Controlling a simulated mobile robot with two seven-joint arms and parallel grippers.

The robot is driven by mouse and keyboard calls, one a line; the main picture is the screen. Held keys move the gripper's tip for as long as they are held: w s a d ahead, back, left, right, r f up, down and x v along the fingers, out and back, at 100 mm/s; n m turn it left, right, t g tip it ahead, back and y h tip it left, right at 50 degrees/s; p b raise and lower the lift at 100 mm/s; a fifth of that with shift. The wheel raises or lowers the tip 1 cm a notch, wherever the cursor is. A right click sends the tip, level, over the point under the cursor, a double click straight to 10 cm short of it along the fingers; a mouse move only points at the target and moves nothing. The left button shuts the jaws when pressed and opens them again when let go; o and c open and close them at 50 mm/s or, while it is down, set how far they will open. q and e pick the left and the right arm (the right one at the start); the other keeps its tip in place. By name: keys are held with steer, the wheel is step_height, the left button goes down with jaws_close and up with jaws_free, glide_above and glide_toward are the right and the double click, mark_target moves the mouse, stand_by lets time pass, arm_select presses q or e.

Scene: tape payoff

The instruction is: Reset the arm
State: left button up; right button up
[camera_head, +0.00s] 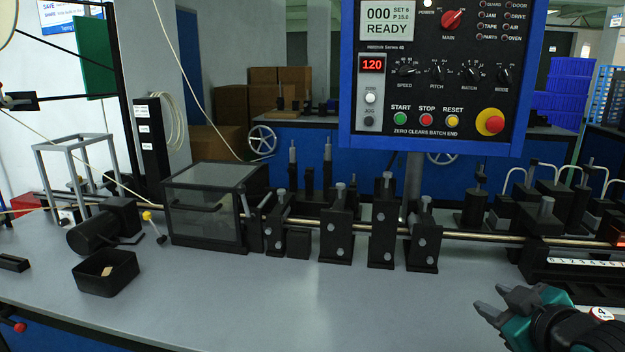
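I cannot tell for certain which part is the arm of the task. My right gripper (495,299) is at the lower right above the bench, with its grey fingers apart and nothing between them. It is far from the lever and the frame. My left gripper is not in view.
A clear-sided guard box (205,207) and several black roller stands (337,225) line the bench. A control panel (440,70) reading READY hangs above them. A small black tray (106,284) is at front left. The front middle of the bench (290,305) is clear.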

steer(key=s+a+f+m+g, duration=0.3)
steer(key=s+a+f+g, duration=0.25)
steer(key=s+f, duration=0.5)
steer(key=s+a+f+m+g, duration=0.2)
steer(key=s+a+f+g, duration=0.35)
steer(key=s, duration=0.85)
steer(key=w+a+f+t+y, duration=0.1)
steer(key=w+a+f+t, duration=0.2)
steer(key=w+f+t, duration=0.4)
steer(key=shift+w+f+n+t+y, duration=0.35)
steer(key=shift+f+t, duration=0.55)
steer(key=shift+f, duration=0.7)
